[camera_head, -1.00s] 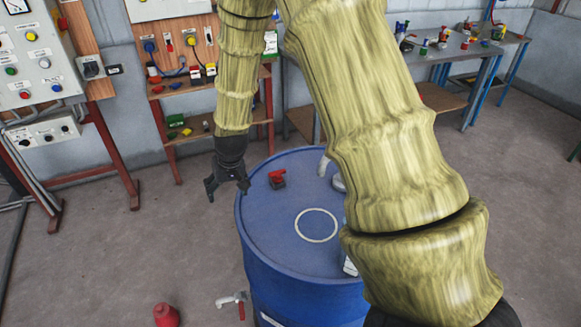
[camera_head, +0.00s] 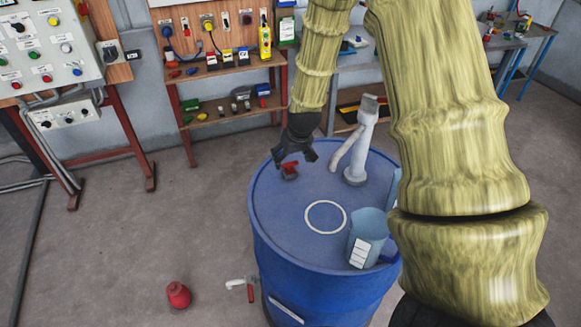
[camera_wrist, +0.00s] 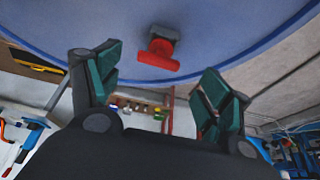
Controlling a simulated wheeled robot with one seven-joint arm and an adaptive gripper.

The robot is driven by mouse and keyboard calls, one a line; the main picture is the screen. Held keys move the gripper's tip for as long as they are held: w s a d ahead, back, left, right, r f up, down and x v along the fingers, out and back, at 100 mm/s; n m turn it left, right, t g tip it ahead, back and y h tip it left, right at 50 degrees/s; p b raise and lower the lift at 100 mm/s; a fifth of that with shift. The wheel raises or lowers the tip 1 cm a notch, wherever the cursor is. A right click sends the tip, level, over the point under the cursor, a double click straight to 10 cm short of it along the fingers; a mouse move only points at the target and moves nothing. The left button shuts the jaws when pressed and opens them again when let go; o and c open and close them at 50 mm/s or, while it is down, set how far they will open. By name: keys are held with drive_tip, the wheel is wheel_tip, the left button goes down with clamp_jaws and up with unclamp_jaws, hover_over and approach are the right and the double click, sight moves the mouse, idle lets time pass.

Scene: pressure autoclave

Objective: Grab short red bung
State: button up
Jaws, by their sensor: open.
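A short red piece with a dark grey base (camera_head: 289,171), which looks like the bung, stands on top of the blue drum (camera_head: 263,208) near its far left edge. In the wrist view the red piece (camera_wrist: 157,57) shows on the drum top, near the rim, between the fingers in the picture but beyond them. My gripper (camera_head: 296,157) is close above and behind it, pointing down. The two fingers (camera_wrist: 163,68) are spread apart with nothing between them. I cannot tell whether a finger touches the piece.
A white pump-like fitting (camera_head: 363,145) and a blue-grey jug (camera_head: 368,232) stand on the drum to the right. A red rounded object (camera_head: 179,295) lies on the floor. The ringed middle of the drum top is clear.

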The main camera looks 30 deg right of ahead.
sight(290, 163)
drive_tip(key=shift+p+x, duration=1)
drive_tip(key=shift+x, duration=0.5)
drive_tip(key=shift+p+x, duration=0.45)
drive_tip(key=shift+x, duration=1)
drive_tip(key=shift+w+d+r, duration=0.1)
drive_tip(key=c, duration=1.1)
